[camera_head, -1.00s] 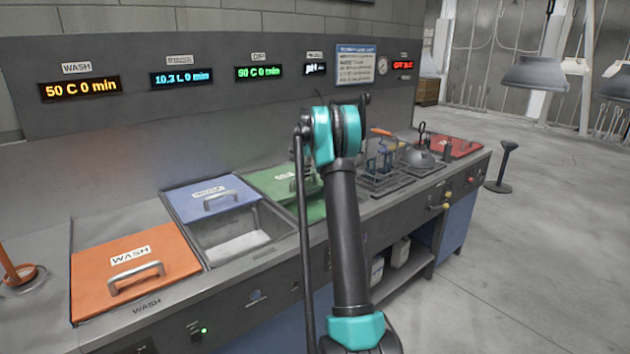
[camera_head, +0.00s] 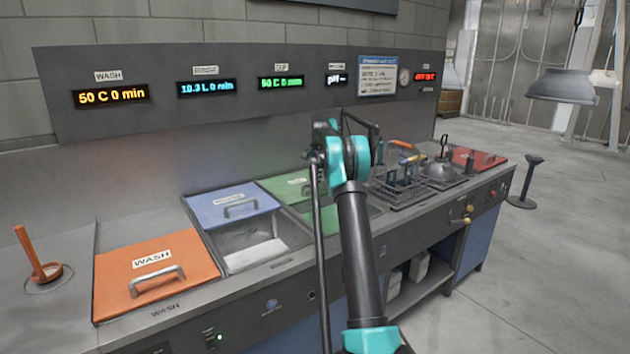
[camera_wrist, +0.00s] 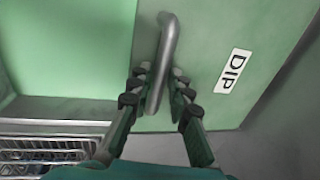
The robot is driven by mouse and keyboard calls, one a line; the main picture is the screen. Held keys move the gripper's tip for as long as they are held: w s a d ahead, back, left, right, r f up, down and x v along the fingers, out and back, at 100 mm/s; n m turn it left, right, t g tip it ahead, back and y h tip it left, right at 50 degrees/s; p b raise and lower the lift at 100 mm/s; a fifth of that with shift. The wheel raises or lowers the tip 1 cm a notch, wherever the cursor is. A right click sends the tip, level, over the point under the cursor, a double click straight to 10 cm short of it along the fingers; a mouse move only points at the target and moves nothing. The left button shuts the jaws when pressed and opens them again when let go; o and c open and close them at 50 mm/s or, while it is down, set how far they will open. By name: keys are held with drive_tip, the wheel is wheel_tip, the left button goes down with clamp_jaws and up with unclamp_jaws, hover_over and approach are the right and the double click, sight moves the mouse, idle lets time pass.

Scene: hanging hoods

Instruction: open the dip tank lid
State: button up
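The dip tank lid is a flat green panel with a white DIP label; it fills the right of the wrist view (camera_wrist: 205,45) and sits behind my arm in the head view (camera_head: 285,187). It lies back from the tank's front, and a paler green area (camera_wrist: 70,50) shows beside its edge, seemingly the tank's inside. The lid's grey bar handle (camera_wrist: 165,45) runs between my fingers. My gripper (camera_wrist: 162,75) has its fingers close on both sides of the handle and looks shut on it. In the head view my arm hides the gripper and handle.
The orange wash lid (camera_head: 125,285) is closed. The blue lid (camera_head: 228,200) lies back over an uncovered tank. Wire baskets (camera_head: 400,185), a domed item (camera_head: 440,172) and a red lid (camera_head: 478,158) stand to the right. The display panel (camera_head: 230,85) rises behind.

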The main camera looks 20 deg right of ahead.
drive_tip(key=shift+o, duration=1.3)
drive_tip(key=shift+r, duration=0.1)
wheel_tip(320, 180, up, 12)
drive_tip(key=s, duration=0.2)
drive_tip(key=shift+s+d+f, duration=0.15)
drive_tip(key=shift+d+f, duration=0.05)
drive_tip(key=shift+d, duration=0.2)
